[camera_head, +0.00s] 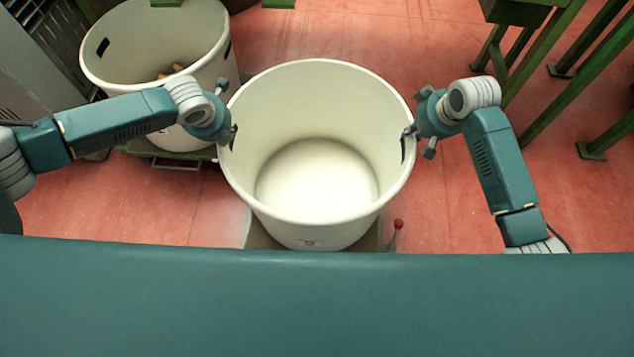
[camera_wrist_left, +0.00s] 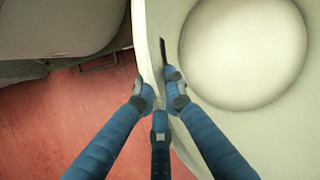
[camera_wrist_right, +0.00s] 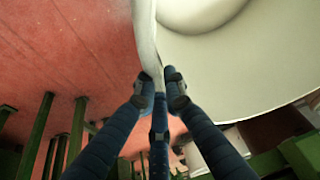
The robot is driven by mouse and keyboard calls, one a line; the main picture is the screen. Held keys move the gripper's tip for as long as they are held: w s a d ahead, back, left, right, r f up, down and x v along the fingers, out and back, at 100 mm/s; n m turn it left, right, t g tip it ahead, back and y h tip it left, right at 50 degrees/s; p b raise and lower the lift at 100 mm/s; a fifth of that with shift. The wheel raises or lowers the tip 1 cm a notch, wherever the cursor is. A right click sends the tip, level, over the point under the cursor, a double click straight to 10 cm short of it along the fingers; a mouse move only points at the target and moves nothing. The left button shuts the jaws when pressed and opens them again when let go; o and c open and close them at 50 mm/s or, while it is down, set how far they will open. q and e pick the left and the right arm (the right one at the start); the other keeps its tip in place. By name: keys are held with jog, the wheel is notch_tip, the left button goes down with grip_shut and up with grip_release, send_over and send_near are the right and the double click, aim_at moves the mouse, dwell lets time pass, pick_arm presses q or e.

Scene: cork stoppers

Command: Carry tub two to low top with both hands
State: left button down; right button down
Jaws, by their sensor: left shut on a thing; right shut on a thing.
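A large white, empty round tub (camera_head: 320,210) is upright in the middle of the head view. A small dark mark on its front is too small to read. My left gripper (camera_head: 229,135) is shut on its left wall at the slot; in the left wrist view one finger is inside the tub (camera_wrist_left: 245,45) and one outside. My right gripper (camera_head: 408,138) is shut on the right wall, likewise astride the tub wall (camera_wrist_right: 230,80) in the right wrist view. I cannot tell which surface is the low top, or whether the tub's base touches anything.
A second white tub (camera_head: 120,75) with some brown pieces inside stands on a green-framed base at the back left. A flat grey-brown surface (camera_head: 262,237) shows below the held tub, with a red-knobbed lever (camera_head: 397,224) beside it. Green metal frames (camera_head: 580,85) stand at right. Red floor lies between.

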pick_arm(q)
jog(key=shift+r+p, duration=2.55)
jog(key=shift+r, duration=0.1)
jog(key=shift+w, duration=0.1)
